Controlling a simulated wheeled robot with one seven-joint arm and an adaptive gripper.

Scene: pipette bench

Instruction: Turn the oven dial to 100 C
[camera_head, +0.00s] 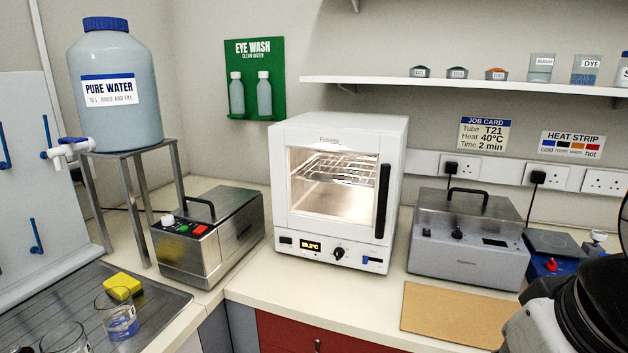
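A white oven (335,190) stands on the bench in the middle of the head view. Its glass door is closed, with a black vertical handle (382,200) at the right, and its lit inside shows a wire rack. On the lower front panel is a small black dial (339,253) with a light pointer mark; its exact setting is too small to read. Left of the dial an amber display (311,246) shows a number in C that I cannot read surely. Part of my arm shows at the lower right corner. My gripper's fingers are not in view.
A steel bath (470,240) stands right of the oven, and a metal box with buttons (208,235) stands left. A brown board (455,315) lies at the front right. Glass beakers (118,318) stand by the sink. The bench just before the oven is clear.

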